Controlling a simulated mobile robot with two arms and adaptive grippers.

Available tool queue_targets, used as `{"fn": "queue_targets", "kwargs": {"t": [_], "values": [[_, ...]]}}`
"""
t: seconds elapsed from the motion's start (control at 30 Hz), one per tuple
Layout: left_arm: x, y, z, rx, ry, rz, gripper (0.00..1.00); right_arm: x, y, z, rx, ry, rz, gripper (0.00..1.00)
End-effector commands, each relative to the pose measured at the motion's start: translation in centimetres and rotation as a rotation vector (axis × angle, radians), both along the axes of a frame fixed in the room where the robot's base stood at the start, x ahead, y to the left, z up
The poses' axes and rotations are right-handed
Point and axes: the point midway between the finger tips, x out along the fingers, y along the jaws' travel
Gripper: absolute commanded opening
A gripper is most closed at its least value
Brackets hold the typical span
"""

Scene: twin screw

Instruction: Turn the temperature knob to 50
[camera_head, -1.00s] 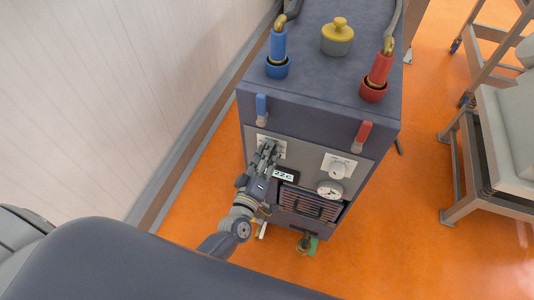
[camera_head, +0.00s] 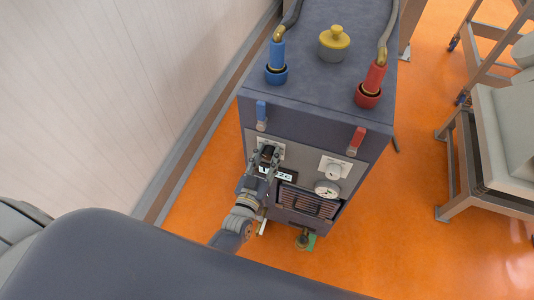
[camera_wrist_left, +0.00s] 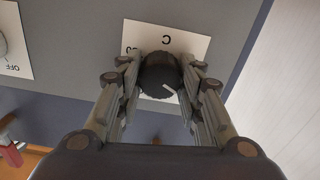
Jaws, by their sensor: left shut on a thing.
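The black round temperature knob (camera_head: 267,152) is on a white plate at the left of the machine's front panel. In the left wrist view the knob (camera_wrist_left: 159,74) has a white pointer line, which slants down to the right in that picture. The plate behind it shows an inverted C and a partly hidden number. My left gripper (camera_head: 265,160) is at the knob, also in the left wrist view (camera_wrist_left: 160,78), shut with one finger on each side of it. A small display (camera_head: 284,176) beside my gripper is partly covered; its reading is unclear. My right gripper is not in view.
A blue lever (camera_head: 261,115) and red lever (camera_head: 356,140) hang above the panel. A wall stands left, a grey metal frame (camera_head: 452,170) right.

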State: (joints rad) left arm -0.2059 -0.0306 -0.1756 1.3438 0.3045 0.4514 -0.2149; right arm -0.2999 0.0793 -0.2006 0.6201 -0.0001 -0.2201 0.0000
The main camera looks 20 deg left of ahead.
Motion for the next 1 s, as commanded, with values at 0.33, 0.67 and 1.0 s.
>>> {"fn": "queue_targets", "kwargs": {"t": [0.33, 0.67, 1.0], "values": [[-0.01, -0.13, 0.03, 0.323, -0.009, 0.001, 0.10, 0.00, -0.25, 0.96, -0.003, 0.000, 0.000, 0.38], [-0.02, -0.15, -0.03, 0.572, -0.020, 0.001, 0.10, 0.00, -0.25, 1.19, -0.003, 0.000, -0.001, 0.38], [-0.01, -0.20, -0.06, 0.696, -0.024, 0.001, 0.10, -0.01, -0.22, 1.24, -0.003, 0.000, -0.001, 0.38]]}}
